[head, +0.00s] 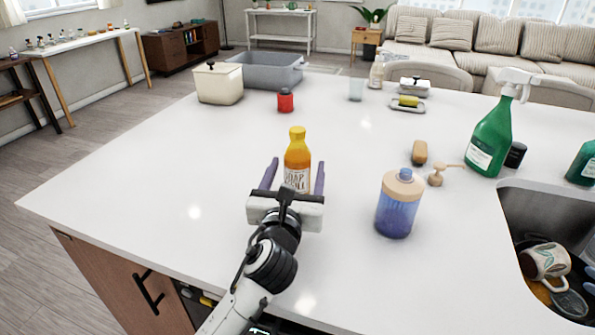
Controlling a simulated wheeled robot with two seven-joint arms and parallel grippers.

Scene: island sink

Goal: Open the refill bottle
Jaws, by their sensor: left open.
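The refill bottle (297,160) is an orange bottle with a yellow cap and a white label that reads as soap refill. It stands upright on the white counter in the head view, its cap on. My left gripper (295,172) reaches in from the front with its two purple fingers open, one on each side of the bottle. I cannot tell whether a finger touches it. The gripper's palm hides the bottle's base. A blue dispenser bottle (399,205) with a beige collar stands to the right, and a beige pump head (441,176) lies behind it. My right gripper is not in view.
A green spray bottle (494,130) and a brown brush or block (419,152) are to the right. The sink (535,213) with a mug is at the right edge. A red jar (285,100), white canister (218,84) and grey tub (268,72) stand behind. The left counter is clear.

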